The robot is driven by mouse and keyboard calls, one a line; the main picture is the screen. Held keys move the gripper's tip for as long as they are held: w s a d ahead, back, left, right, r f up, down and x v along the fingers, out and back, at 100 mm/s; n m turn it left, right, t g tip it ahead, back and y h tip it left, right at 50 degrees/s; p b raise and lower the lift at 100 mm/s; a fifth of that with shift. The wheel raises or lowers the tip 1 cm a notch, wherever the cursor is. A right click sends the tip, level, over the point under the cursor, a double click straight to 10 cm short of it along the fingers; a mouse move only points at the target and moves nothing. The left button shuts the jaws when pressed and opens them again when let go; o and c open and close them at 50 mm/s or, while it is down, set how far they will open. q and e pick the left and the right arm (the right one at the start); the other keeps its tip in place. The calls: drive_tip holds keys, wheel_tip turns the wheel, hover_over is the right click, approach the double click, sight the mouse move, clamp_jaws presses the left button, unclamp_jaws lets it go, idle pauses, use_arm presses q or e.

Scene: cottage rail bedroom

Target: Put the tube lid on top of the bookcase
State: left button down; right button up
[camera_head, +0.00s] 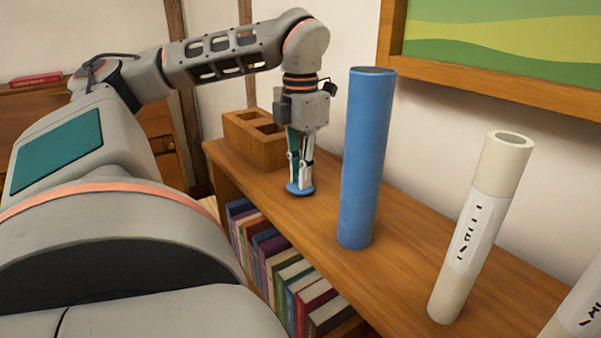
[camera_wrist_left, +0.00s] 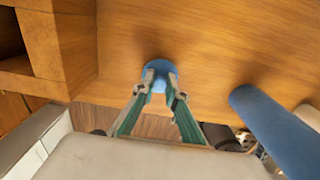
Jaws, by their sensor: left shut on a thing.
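The tube lid (camera_head: 300,190) is a small round blue disc at the tips of my left gripper (camera_head: 303,180). The gripper points down and is shut on the lid, low over the wooden top of the bookcase (camera_head: 410,235). I cannot tell for sure whether the lid touches the wood. In the left wrist view the lid (camera_wrist_left: 159,74) shows between the two fingertips (camera_wrist_left: 160,90), with the bookcase top (camera_wrist_left: 205,40) behind it. A tall blue tube (camera_head: 366,160) stands upright to the right of the gripper. My right gripper is not in view.
A wooden box with compartments (camera_head: 255,140) stands on the bookcase left of the gripper. Cream tubes with labels (camera_head: 480,230) stand to the right of the blue tube. Books (camera_head: 285,275) fill the shelf below. A framed picture (camera_head: 500,45) hangs on the wall behind.

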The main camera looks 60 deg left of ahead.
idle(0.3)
use_arm(q)
drive_tip(key=c, duration=2)
unclamp_jaws()
drive_tip(key=shift+f, duration=0.1)
wheel_tip(320, 180, up, 12)
drive_tip(key=shift+r+p, duration=0.2)
drive_tip(key=shift+p, duration=0.25)
